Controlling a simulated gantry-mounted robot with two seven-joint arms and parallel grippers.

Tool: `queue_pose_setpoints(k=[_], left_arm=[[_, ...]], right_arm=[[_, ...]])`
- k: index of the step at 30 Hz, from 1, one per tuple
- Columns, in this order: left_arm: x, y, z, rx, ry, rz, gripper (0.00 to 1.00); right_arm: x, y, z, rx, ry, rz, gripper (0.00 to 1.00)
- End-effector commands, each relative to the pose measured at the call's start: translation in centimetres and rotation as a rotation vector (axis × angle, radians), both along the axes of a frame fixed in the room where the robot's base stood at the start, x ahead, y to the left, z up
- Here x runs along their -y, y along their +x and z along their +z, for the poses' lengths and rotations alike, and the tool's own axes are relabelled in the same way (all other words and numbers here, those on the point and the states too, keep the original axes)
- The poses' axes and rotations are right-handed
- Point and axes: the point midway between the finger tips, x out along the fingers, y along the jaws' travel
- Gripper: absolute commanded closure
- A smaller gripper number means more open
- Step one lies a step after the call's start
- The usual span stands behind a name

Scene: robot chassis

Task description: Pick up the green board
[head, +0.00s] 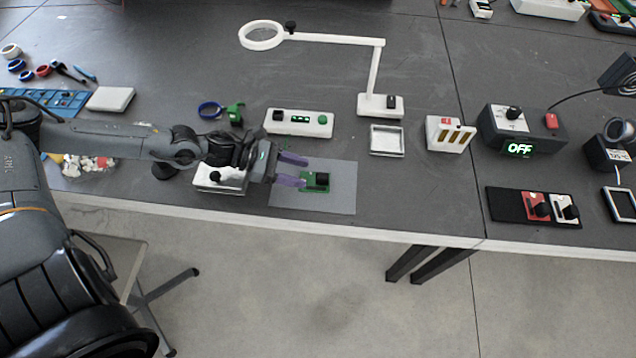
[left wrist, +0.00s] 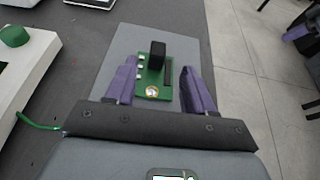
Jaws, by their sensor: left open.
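The green board (head: 317,187) lies flat on a grey mat (head: 340,203) near the table's front edge and carries a black block. In the left wrist view the board (left wrist: 158,92) lies between the two purple fingers, with the black block standing on it and a round light-coloured part at its near end. My left gripper (head: 293,171) is open, its fingertips at the board's left side in the head view. In the left wrist view the open gripper (left wrist: 160,88) has a finger on each side of the board. I cannot tell whether they touch it.
A white box with buttons (head: 298,123) stands behind the mat, and a white box with a black knob (head: 220,178) is beside my left wrist. A small white tray (head: 387,140) and a magnifier lamp (head: 372,80) stand farther back. The mat's right part is clear.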

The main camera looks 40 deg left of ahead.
Motion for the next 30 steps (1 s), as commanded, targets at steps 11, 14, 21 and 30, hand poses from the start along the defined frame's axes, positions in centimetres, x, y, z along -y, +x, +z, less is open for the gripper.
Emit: queue_pose_setpoints(k=[11, 14, 21, 30], left_arm=[[1.4, 1.3, -1.0, 0.006, -0.002, 0.001, 0.47], [2.2, 2.0, -1.6, 0.006, -0.004, 0.001, 0.47], [3.7, 3.2, -2.2, 0.005, -0.001, 0.002, 0.47], [4.3, 3.6, -2.4, 0.001, 0.002, -0.001, 0.47]], right_arm=[[-0.1, 0.3, -1.9, 0.008, 0.005, -0.003, 1.0], [-0.2, 0.3, -3.0, 0.008, 0.007, -0.004, 1.0], [-0.3, 0.3, -4.2, 0.006, 0.012, -0.008, 1.0], [-0.3, 0.3, -4.3, 0.008, 0.012, -0.007, 1.0]])
